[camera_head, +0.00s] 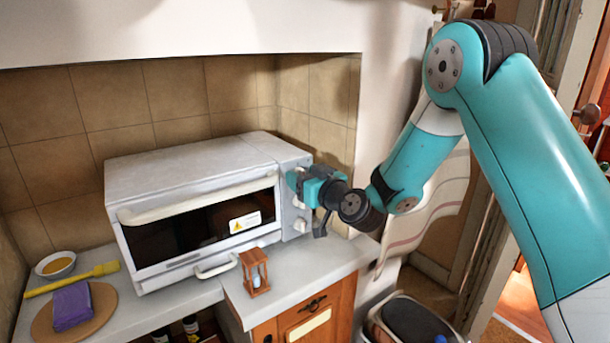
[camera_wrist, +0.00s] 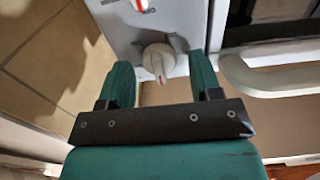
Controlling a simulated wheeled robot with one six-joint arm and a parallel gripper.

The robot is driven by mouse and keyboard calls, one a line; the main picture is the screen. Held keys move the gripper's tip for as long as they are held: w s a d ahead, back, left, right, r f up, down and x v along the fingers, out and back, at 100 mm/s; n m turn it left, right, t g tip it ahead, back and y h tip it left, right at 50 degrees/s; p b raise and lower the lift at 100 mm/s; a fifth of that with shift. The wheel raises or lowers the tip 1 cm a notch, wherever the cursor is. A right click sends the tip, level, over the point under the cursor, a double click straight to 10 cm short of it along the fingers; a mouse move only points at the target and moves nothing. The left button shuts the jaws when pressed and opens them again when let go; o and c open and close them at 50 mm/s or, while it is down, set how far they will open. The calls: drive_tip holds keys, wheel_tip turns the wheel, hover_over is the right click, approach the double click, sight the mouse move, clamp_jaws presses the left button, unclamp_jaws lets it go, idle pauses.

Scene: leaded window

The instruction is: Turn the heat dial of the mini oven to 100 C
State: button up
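The white mini oven (camera_head: 190,165) stands on the counter with its door shut. Its control panel is at the right end, partly hidden by my gripper (camera_head: 305,187). Two pale dials show there, a middle one (camera_head: 299,201) and a lower one (camera_head: 300,226). In the wrist view my gripper (camera_wrist: 160,60) is open, with one teal finger on each side of a white dial (camera_wrist: 158,62) and gaps on both sides. This dial has a red mark on its pointer. Another dial with a red mark (camera_wrist: 141,5) is at the top edge. No scale numbers are readable.
The oven door handle (camera_wrist: 245,75) is close to my right finger in the wrist view. An hourglass (camera_head: 255,272) stands on the counter before the oven.

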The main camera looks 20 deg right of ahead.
drive_tip(key=c, duration=0.9)
drive_tip(key=shift+o, duration=0.2)
drive_tip(key=shift+m, duration=0.3)
drive_tip(key=shift+d+f+m, duration=0.1)
drive_tip(key=shift+m, duration=3.2)
drive_tip(key=shift+d+m, duration=0.1)
drive_tip(key=shift+m, duration=3.2)
drive_tip(key=o, duration=0.9)
